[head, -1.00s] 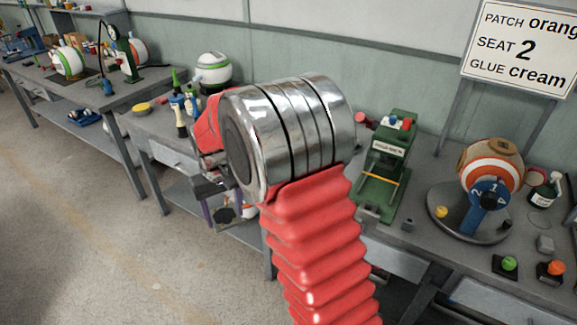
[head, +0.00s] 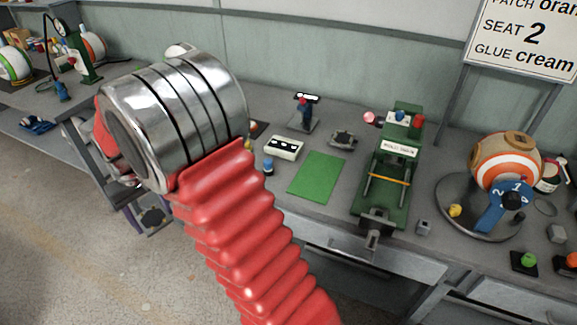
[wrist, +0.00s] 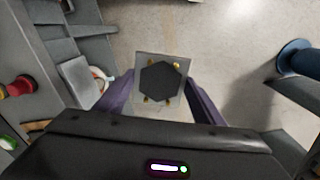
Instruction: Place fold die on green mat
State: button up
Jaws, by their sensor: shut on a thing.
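The fold die, a pale grey square plate with a dark hexagon and small brass studs, is between the purple fingers of my gripper (wrist: 158,100) in the wrist view (wrist: 160,80). In the head view my gripper (head: 150,208) is low at the left, in front of the bench edge, with the die (head: 154,217) held over the floor. My arm partly hides the gripper. The green mat (head: 317,176) lies flat and empty on the bench, right of my arm and left of the green press.
The green press (head: 388,180) stands right of the mat. A white block with dark holes (head: 284,147) and a small blue-topped piece (head: 268,167) are left of it. A dark plate-like piece (head: 343,139) lies behind. A striped ball (head: 505,162) sits on a turntable at right.

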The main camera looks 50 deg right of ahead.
aim_at(315, 179)
jog(key=z, duration=0.2)
jog(key=i, duration=0.85)
jog(key=z, duration=0.6)
